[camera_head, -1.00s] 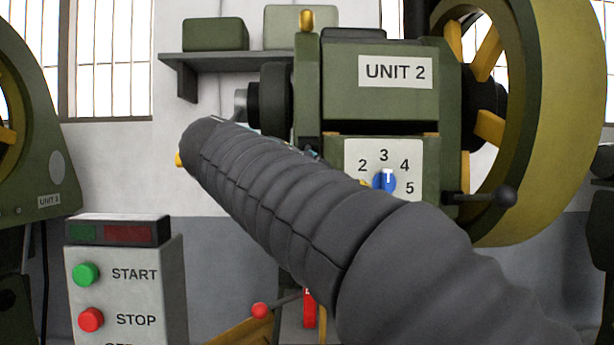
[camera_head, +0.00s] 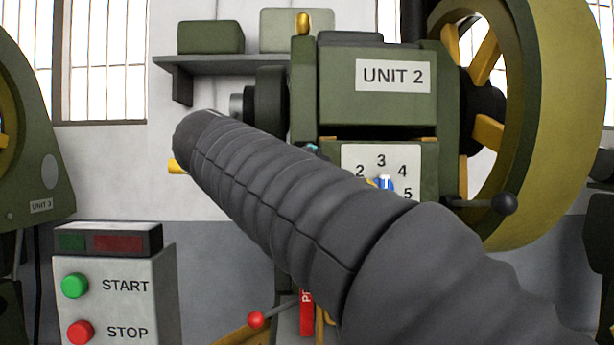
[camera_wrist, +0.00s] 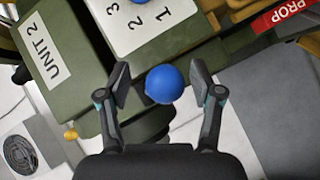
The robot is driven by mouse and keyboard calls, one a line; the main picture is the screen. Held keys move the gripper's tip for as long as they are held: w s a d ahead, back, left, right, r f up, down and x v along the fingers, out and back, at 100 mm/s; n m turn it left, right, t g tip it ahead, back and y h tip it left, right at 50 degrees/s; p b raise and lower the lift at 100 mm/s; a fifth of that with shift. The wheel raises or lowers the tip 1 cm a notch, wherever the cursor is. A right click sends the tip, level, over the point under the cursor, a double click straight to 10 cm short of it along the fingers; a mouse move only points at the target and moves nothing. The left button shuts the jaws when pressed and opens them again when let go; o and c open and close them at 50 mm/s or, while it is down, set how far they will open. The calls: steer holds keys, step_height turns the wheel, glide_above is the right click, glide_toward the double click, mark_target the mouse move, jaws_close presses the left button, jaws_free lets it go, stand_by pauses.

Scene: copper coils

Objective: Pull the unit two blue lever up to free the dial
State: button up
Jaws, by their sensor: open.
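The unit 2 machine is a green housing (camera_head: 350,95) with a "UNIT 2" plate (camera_head: 393,76) at the centre of the head view. Its white dial plate (camera_head: 352,157) carries numbers, and a blue dial knob (camera_head: 386,183) shows partly behind my arm. In the wrist view, the blue ball of the lever (camera_wrist: 165,84) lies between the fingertips of my gripper (camera_wrist: 160,83). The fingers are open on either side, with a visible gap to the ball. The lever's shaft is not visible.
A grey box with START (camera_head: 75,285) and STOP (camera_head: 80,332) buttons stands at the left. A red-knobbed lever (camera_head: 256,319) sticks out below my arm. A black-knobbed lever (camera_head: 504,204) and a large yellow wheel (camera_head: 560,120) are at the right. A red "PROP" label (camera_wrist: 287,14) is near.

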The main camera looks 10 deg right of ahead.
steer(key=v, duration=1.2)
stand_by(0.4)
